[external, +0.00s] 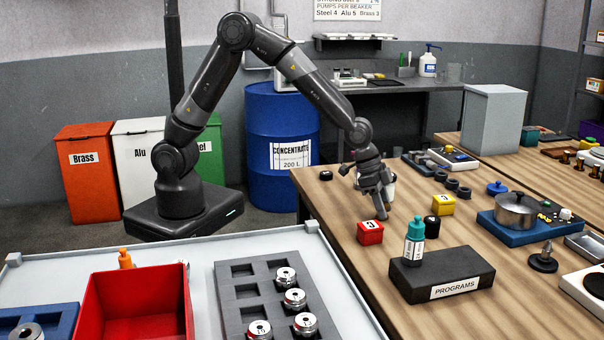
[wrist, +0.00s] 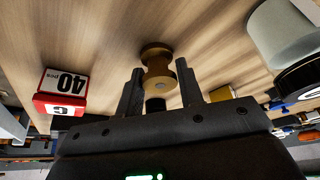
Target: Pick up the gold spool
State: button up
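The gold spool (wrist: 158,68) stands on the wooden table in the wrist view, with wide flanges and a narrower waist. My gripper (wrist: 160,78) has its two dark fingers spread, one on each side of the spool's near end. A gap shows between the spool and each finger, and I cannot tell how deep the spool sits between them. In the external view my gripper (external: 382,212) points down, low over the table's near-left part. The spool cannot be made out there; the gripper seems to hide it.
A red block (external: 370,232) stands close to my gripper, and also shows in the wrist view (wrist: 62,90). A black cylinder (external: 432,228) and yellow block (external: 442,205) stand to the right. A black stand (external: 440,275) holds a teal-capped bottle (external: 414,243). A pale jar (wrist: 283,35) is right of the spool.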

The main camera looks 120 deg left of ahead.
jog(key=c, duration=0.5)
jog(key=shift+r, duration=0.15)
